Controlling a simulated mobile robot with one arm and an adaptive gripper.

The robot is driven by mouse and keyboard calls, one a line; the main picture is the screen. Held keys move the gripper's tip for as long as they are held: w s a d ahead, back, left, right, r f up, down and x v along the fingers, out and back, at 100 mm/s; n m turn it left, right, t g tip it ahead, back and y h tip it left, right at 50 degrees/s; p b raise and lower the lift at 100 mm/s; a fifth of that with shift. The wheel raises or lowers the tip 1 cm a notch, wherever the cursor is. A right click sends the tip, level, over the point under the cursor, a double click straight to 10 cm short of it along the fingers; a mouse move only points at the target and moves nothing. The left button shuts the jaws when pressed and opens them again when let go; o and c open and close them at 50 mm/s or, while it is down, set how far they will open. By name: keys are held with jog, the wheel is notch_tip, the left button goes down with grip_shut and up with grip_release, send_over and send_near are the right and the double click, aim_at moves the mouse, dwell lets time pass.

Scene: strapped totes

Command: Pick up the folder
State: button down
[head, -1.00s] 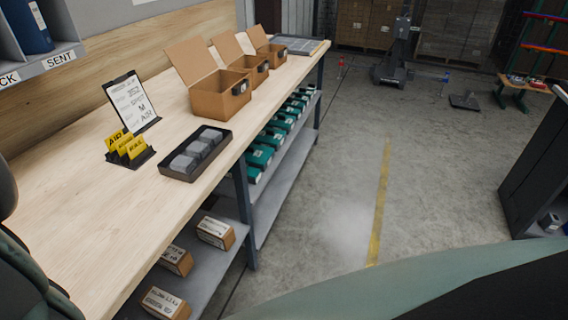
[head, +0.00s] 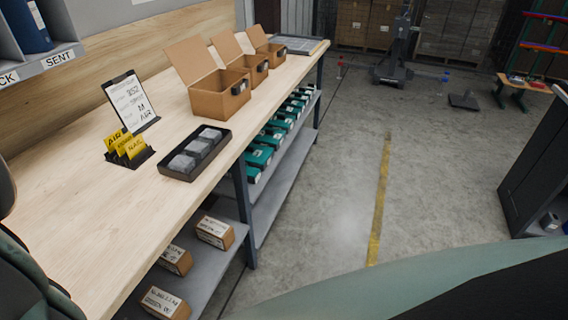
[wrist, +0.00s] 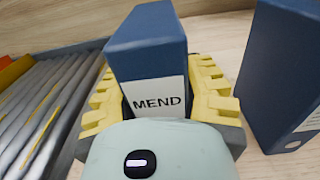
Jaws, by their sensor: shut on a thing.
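In the wrist view a blue folder (wrist: 147,45) with a white label reading "MEND" stands between the two yellow ridged fingers of my gripper (wrist: 155,95). The fingers are shut on its sides. Its lower part is hidden behind the gripper body. A second blue folder (wrist: 283,75) stands to the right, apart from the gripper. In the head view a blue folder (head: 26,27) sits in the grey shelf unit at the upper left, above a "SENT" label. My gripper is not visible in the head view.
Several thin grey folders or sheets (wrist: 45,105) lie in a row at the left of the wrist view. The bench (head: 70,200) carries a clipboard (head: 130,102), yellow cards (head: 126,146), a black tray (head: 166,170) and open cardboard boxes (head: 220,98). The floor to the right is mostly clear.

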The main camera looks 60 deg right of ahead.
notch_tip(320, 180, up, 9)
jog(key=shift+d+b, duration=0.1)
jog(key=shift+b, duration=0.45)
